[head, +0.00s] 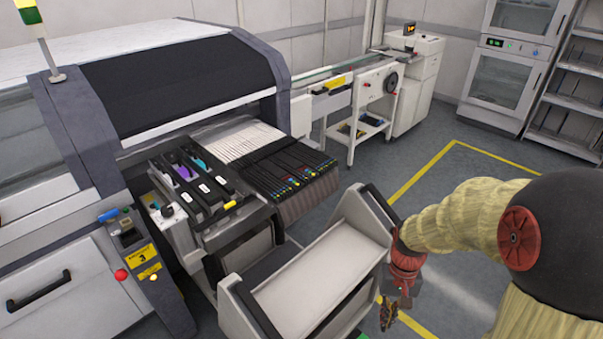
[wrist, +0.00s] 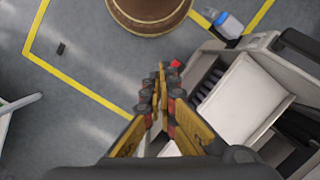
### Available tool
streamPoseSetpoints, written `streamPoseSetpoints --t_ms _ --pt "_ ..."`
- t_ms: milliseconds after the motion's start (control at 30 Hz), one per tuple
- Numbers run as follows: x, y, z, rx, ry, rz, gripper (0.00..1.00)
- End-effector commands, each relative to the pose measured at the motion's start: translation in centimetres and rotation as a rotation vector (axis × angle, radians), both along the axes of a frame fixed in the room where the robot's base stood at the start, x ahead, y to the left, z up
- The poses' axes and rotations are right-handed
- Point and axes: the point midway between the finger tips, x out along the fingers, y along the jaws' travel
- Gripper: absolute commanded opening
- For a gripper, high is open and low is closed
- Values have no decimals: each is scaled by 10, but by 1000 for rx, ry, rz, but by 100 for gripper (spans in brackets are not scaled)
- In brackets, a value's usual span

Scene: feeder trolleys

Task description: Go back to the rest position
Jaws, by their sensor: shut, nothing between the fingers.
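My gripper (head: 388,314) hangs low at the right side of the trolley in the head view, pointing down. In the wrist view my gripper (wrist: 160,80) has its yellow and dark fingers together, with nothing between them. The trolley (head: 318,275) is pale with dark end frames, and its top tray looks empty. It also shows right of the fingers in the wrist view (wrist: 240,102). My gripper is beside the trolley; whether they touch cannot be told.
Yellow floor lines (head: 420,172) bound clear grey floor behind my arm. A conveyor unit (head: 350,95) and a glass-door cabinet (head: 508,65) stand at the back.

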Motion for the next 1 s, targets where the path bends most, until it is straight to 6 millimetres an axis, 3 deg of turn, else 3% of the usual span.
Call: streamPoseSetpoints --t_ms 100,300,700,1000 --pt "-15 3 39 -14 -62 17 0" --pt "-42 9 91 -38 -167 46 0" --pt "-86 19 177 -76 -462 97 0" --pt "-100 27 231 -84 -664 118 0"
